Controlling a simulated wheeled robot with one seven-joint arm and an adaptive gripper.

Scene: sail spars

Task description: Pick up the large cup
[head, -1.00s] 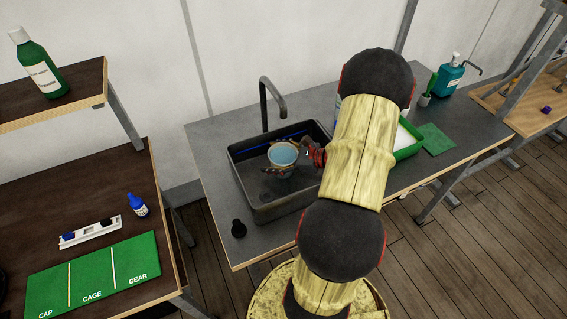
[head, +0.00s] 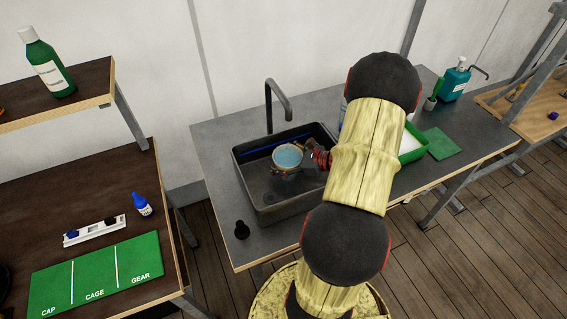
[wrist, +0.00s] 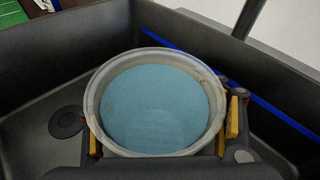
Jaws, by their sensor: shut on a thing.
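The large cup (head: 287,157) is round, with a pale grey rim and a blue surface inside. It is in the dark sink basin (head: 262,208). In the wrist view the cup (wrist: 155,105) fills the middle, its rim facing the camera. My gripper (head: 286,172) is shut on the cup, with a yellow-edged finger on each side of it. The cup's lower part is hidden, so I cannot tell whether it touches the basin floor.
A faucet (head: 276,100) stands behind the basin and a small black item (head: 241,229) lies at its front left. A green tray (head: 412,148), a green mat (head: 440,144) and a teal pump bottle (head: 455,80) are to the right. Basin walls surround the cup closely.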

